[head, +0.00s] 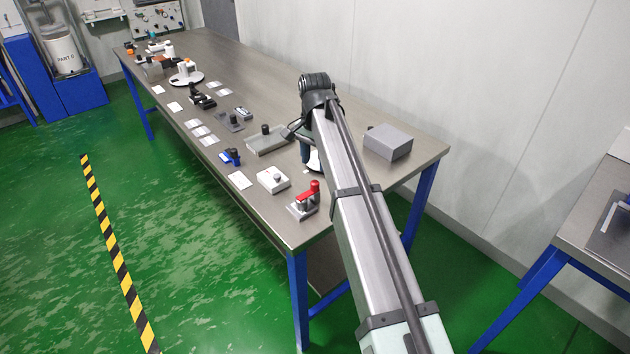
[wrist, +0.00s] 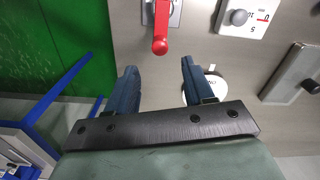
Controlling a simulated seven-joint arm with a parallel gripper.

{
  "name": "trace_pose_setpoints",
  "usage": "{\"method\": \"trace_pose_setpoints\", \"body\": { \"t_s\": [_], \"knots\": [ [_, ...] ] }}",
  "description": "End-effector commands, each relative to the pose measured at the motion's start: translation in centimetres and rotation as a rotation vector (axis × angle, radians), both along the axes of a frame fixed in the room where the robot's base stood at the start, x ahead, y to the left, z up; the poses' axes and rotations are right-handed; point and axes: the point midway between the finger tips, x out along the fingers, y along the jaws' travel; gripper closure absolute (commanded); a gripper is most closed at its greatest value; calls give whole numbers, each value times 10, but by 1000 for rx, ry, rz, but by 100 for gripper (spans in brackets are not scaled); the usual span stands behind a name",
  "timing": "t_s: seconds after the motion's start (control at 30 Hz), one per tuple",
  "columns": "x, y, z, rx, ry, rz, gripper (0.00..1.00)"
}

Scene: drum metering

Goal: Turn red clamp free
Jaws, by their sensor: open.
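The red clamp (head: 312,189) stands on a small metal base near the front edge of the steel table (head: 230,80). In the wrist view its red handle (wrist: 160,40) hangs at the top centre, ahead of the fingertips. My gripper (wrist: 158,72) is open and empty, its two blue fingers spread apart with the handle's end beyond the gap between them. In the head view my arm reaches over the table and mostly hides the gripper, to the right of and behind the clamp.
A white box with a grey knob (head: 272,179) stands left of the clamp; it also shows in the wrist view (wrist: 240,17). A grey box (head: 388,142) is at the table's right end. A white round piece (wrist: 205,88) lies beside the right finger.

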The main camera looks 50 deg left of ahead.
Motion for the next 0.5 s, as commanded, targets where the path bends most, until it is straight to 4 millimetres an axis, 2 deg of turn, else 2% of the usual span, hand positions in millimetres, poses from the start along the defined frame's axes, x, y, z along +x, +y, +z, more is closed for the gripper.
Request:
{"method": "trace_pose_setpoints", "body": {
  "t_s": [0.2, 0.5],
  "knots": [
    [0, -1, -40, -1, 1, 0, 48],
    [0, 0, -74, 0, 0, 0, 48]
  ]
}}
